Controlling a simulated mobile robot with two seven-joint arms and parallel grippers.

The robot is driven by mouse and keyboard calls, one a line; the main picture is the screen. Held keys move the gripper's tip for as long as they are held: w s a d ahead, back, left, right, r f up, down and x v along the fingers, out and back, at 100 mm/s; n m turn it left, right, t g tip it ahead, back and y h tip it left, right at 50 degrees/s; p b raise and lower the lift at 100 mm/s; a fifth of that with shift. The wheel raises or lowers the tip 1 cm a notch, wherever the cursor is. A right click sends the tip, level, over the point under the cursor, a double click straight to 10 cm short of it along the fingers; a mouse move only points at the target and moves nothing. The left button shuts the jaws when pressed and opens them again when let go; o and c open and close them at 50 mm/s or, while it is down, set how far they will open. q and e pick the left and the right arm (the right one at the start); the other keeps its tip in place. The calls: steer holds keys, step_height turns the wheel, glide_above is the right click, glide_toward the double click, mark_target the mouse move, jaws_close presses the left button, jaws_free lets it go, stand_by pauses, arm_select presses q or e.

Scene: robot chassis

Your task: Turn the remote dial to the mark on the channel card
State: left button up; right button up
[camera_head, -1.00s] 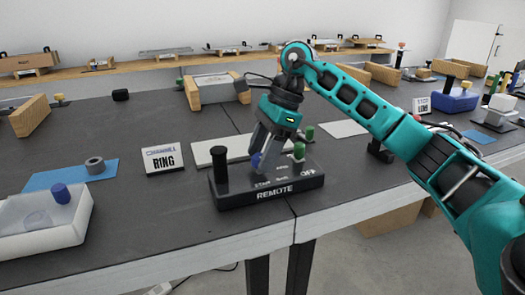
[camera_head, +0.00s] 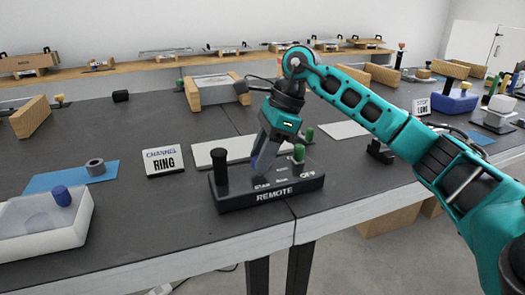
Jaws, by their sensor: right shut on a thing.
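The remote (camera_head: 268,197) is a black box on the grey table, with "REMOTE" on its front and small white labels on top, "OFF" at the right. A black post (camera_head: 220,165) stands at its left and a green-topped post (camera_head: 299,154) at its right. My right gripper (camera_head: 264,160) reaches down over its middle, shut on the dial (camera_head: 254,162), of which only a bluish bit shows. The fingers hide most of the dial and its pointing direction. My left gripper is out of view.
A white box with a blue knob (camera_head: 62,195) and a blue mat with a grey ring (camera_head: 95,167) lie at left. A pale strip (camera_head: 215,151) lies behind the remote. The table's front edge runs close before the remote.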

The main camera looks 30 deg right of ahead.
steer(key=m+t+p, duration=0.1)
steer(key=m, duration=0.2)
steer(key=shift+s+r+m+h, duration=0.1)
steer(key=shift+m+h, duration=0.2)
steer(key=m+t+p, duration=0.1)
steer(key=m, duration=0.1)
steer(key=shift+a+m+h, duration=0.1)
steer(key=shift+m+h, duration=0.2)
steer(key=shift+h, duration=0.1)
steer(key=m, duration=0.2)
steer(key=shift+s+m+t+h, duration=0.1)
steer(key=shift+m+t+h, duration=0.2)
steer(key=shift+m+h, duration=0.1)
steer(key=m+h, duration=0.1)
steer(key=m, duration=0.1)
steer(key=m+p, duration=0.1)
steer(key=m, duration=0.1)
steer(key=shift+a+h, duration=0.2)
steer(key=shift+h, duration=0.2)
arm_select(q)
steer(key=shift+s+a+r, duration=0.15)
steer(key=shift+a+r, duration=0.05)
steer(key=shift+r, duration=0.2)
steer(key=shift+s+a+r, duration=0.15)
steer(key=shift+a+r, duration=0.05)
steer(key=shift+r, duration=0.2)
arm_select(e)
steer(key=shift+m+h, duration=0.6)
steer(key=shift+m, duration=1.1)
steer(key=o, duration=1)
